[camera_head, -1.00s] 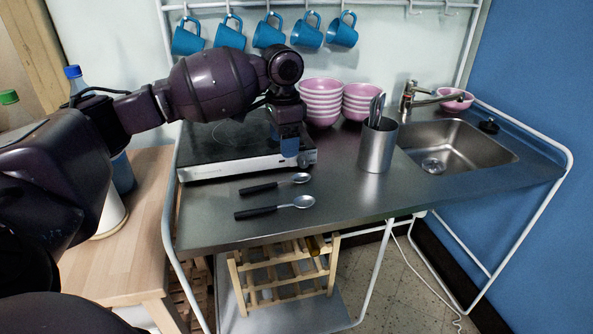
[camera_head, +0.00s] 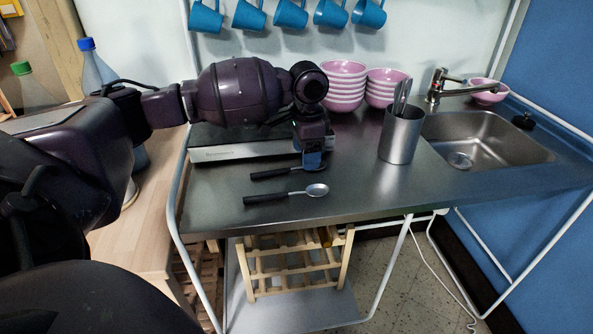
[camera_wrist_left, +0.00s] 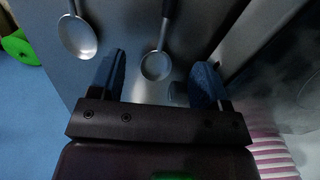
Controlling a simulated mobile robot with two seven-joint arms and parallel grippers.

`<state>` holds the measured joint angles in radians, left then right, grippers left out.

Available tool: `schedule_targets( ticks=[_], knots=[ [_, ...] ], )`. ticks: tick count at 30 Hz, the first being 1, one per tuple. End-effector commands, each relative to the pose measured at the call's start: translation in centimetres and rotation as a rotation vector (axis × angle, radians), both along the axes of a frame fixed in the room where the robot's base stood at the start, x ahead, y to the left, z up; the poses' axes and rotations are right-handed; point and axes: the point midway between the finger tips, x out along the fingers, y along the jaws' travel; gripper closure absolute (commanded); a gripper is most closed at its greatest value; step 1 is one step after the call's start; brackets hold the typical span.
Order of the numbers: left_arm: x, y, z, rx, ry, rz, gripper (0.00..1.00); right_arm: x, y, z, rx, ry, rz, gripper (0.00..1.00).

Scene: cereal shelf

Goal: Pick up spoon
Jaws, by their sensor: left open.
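Two spoons with black handles and silver bowls lie on the steel counter (camera_head: 350,190). The far spoon (camera_head: 272,174) is partly hidden at its bowl by my left gripper (camera_head: 313,160). The near spoon (camera_head: 290,195) lies in full view closer to the front edge. My left gripper is open and points down over the far spoon's bowl end. In the left wrist view, the far spoon's bowl (camera_wrist_left: 156,66) shows between the two blue fingertips (camera_wrist_left: 158,80), and the near spoon (camera_wrist_left: 77,36) lies to the left. I cannot tell whether the fingers touch the counter.
A hob (camera_head: 230,152) stands behind the spoons, close to the gripper. Stacked pink bowls (camera_head: 344,88), a metal utensil cup (camera_head: 401,135) and a sink (camera_head: 485,143) are further right. Blue mugs (camera_head: 290,14) hang above. The counter's front middle is clear.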

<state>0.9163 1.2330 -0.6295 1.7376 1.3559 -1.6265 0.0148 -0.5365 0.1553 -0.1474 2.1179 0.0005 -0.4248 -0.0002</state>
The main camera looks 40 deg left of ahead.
Motion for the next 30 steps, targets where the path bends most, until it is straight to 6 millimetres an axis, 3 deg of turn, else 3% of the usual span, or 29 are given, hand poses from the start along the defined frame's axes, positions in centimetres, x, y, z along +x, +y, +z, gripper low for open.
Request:
schedule_targets(
  ticks=[1, 4, 13, 23, 30],
  knots=[
    [0.0, -0.1, -1.5, 0.0, 0.009, -0.001, 0.3, -0.1, 0.0, -0.6, 0.001, 0.008, 0.0, 0.0],
    [-0.1, -0.1, -2.7, 0.0, 0.009, -0.001, 0.3, 0.1, 0.1, -0.6, 0.002, 0.003, -0.001, 0.0],
    [0.0, -0.1, -2.8, 0.0, 0.002, -0.001, 0.31, 0.4, 0.0, -0.3, 0.001, -0.003, -0.002, 0.0],
    [0.0, -0.1, -2.8, 0.0, 0.002, -0.001, 0.82, 0.0, -0.1, -0.6, 0.0, 0.007, -0.003, 0.0],
    [0.0, -0.1, -2.7, 0.0, 0.002, -0.001, 0.83, -0.1, -0.1, -0.6, -0.001, 0.008, -0.001, 0.0]
  ],
)
